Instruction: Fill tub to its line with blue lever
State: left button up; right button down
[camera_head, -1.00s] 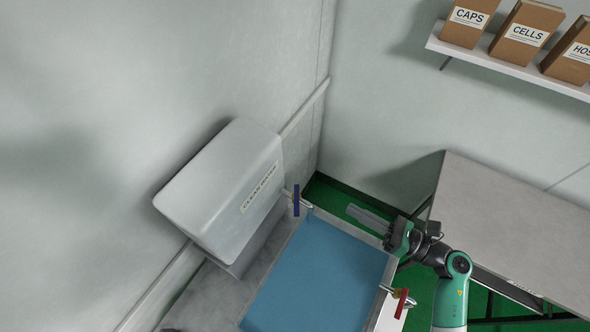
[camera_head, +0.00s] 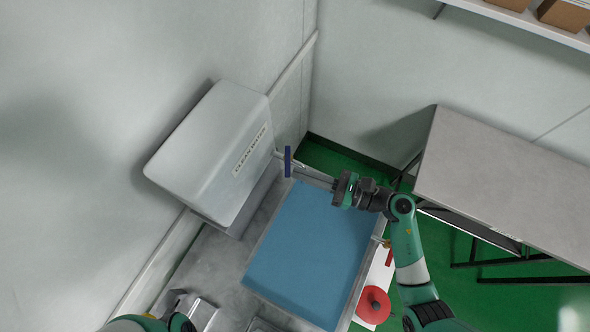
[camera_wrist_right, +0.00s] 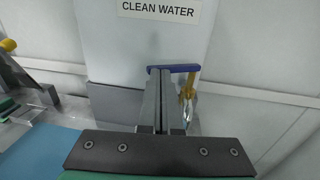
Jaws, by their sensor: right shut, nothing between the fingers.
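The clean water tank (camera_head: 215,150) has a spout with an upright blue lever (camera_head: 288,161) at its right side. The blue lever also shows in the right wrist view (camera_wrist_right: 185,68), above a brass valve (camera_wrist_right: 187,92). My right gripper (camera_head: 302,173) is shut and empty, its tips close beside the lever; I cannot tell if they touch. The tub (camera_head: 262,238) has a grey rim and a flat blue surface inside. Its line cannot be made out. My left gripper (camera_head: 178,300) is partly in view at the lower left, its jaws unclear.
A red lever (camera_head: 388,257) sits on the tub's right side, near a red round thing (camera_head: 373,304). A grey table (camera_head: 500,180) stands at the right. A wall shelf (camera_head: 520,22) holds boxes. Walls are close behind the tank.

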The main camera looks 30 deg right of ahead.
aim_at(288, 164)
jog(key=shift+x, duration=1.2)
jog(key=shift+w+a, duration=0.2)
jog(key=shift+a, duration=0.3)
jog(key=shift+f, duration=0.1)
jog(key=shift+s+d, duration=0.1)
jog(key=shift+s, duration=0.05)
